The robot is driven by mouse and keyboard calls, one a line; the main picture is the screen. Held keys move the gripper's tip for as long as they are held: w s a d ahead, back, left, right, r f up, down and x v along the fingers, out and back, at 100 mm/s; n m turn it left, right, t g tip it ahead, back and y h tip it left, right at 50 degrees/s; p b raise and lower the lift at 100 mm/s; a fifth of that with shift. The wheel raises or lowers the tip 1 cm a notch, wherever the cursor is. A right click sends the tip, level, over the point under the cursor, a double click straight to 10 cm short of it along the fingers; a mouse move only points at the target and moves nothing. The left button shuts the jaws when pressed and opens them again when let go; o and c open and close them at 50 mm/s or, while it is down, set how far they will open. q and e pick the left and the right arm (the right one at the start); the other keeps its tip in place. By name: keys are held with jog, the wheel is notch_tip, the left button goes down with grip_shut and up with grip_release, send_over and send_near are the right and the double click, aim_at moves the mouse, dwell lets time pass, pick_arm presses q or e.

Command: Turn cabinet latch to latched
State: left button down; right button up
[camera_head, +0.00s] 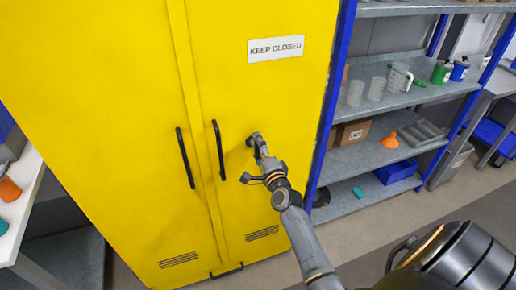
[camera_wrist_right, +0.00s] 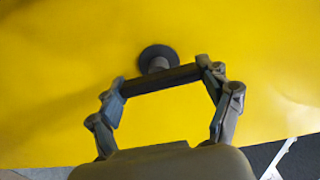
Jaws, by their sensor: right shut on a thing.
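The tall yellow cabinet (camera_head: 120,75) has both doors closed. Its latch (camera_head: 251,139) is a dark knob on the right door, right of the two black handles, and is partly hidden by my gripper in the head view. In the right wrist view, the latch shows a round dark base (camera_wrist_right: 157,56) with a bar (camera_wrist_right: 162,80) across it. My right gripper (camera_head: 261,150) is shut on the bar, with one finger at each end, as the wrist view (camera_wrist_right: 160,82) shows. The bar looks slightly tilted there; I cannot tell its latch state. My left gripper is not in view.
Two vertical black door handles (camera_head: 185,158) (camera_head: 218,150) stand left of the latch. A "KEEP CLOSED" sign (camera_head: 275,48) is above. A blue-framed shelf (camera_head: 380,150) with cups and boxes stands to the right. A white table edge (camera_head: 22,205) is at the left.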

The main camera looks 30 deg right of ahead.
jog(key=shift+m, duration=0.4)
jog(key=o, duration=1.1)
jog(key=v, duration=1.2)
